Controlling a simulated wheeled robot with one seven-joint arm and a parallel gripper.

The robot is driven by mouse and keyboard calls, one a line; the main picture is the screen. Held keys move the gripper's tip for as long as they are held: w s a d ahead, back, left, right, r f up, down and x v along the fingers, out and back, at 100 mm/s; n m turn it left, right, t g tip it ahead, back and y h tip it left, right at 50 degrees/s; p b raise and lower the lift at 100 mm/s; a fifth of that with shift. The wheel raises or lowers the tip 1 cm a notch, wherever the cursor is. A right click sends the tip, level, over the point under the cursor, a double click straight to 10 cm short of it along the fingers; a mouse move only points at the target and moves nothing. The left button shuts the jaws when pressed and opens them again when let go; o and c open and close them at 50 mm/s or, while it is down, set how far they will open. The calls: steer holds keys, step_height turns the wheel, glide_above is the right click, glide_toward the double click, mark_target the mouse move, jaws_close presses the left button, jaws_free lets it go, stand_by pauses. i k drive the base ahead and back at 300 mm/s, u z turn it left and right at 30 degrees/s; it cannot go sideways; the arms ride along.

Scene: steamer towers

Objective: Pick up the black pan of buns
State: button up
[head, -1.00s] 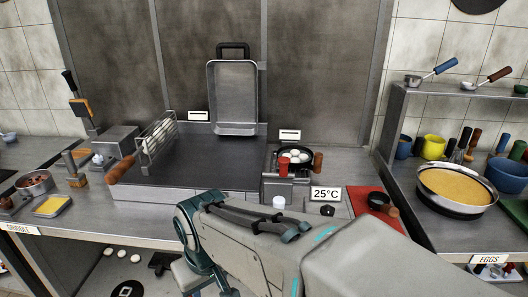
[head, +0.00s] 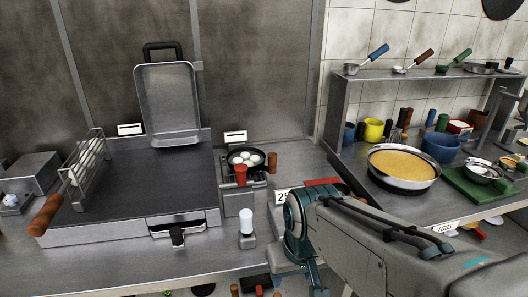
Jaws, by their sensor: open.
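The small black pan (head: 231,158) sits on a small burner unit right of the griddle and holds several round white buns (head: 254,157). Its short brown handle (head: 272,162) points to the right. A red cup (head: 241,174) stands just in front of the pan and hides part of its near side. My gripper (head: 297,273) is at the lower right, below and in front of the pan and well apart from it. It is open, its fingers point down, and I see nothing between them. My arm hides part of the counter to the right.
A white-topped shaker (head: 247,222) stands in front of the burner. On the right are a shelf and a wide pan of yellow liquid (head: 403,166).

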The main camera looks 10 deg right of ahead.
mark_target(254, 157)
steer(key=k, duration=0.5)
steer(key=u, duration=0.9)
steer(key=i, duration=1)
steer(key=z, duration=2.55)
